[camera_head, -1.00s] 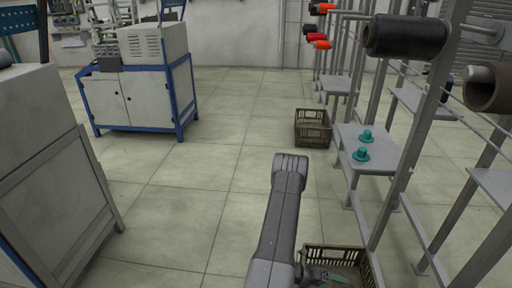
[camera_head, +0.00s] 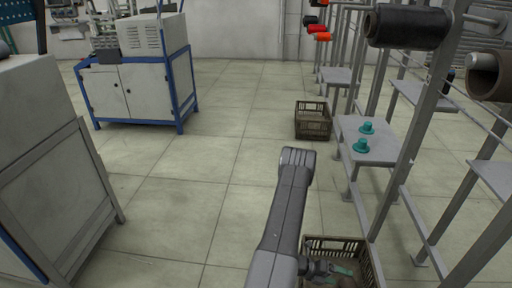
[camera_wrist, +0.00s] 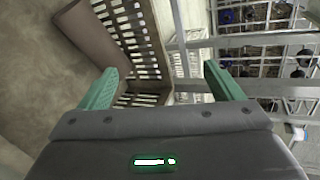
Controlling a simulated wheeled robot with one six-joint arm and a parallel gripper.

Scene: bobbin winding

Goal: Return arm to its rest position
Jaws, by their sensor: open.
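My arm (camera_head: 283,215) reaches up from the bottom of the head view and bends back down at its dark elbow. My gripper (camera_wrist: 159,67) shows in the wrist view with its two green fingers spread wide and nothing between them. In the head view the gripper, partly hidden by the arm, shows in front of the near brown crate (camera_head: 372,264). The slatted crate in the wrist view (camera_wrist: 146,20) lies beyond the fingers, with a brown tube (camera_wrist: 97,35) beside its slats. I cannot tell whether the tube lies inside the crate.
A metal rack (camera_head: 415,150) with a dark spool (camera_head: 405,27) stands close on the right. Two teal pieces sit on its low shelf (camera_head: 378,150). Another crate (camera_head: 312,122) stands farther back. A grey cabinet (camera_head: 60,180) is at left, a blue-framed machine (camera_head: 140,95) behind. Floor between is clear.

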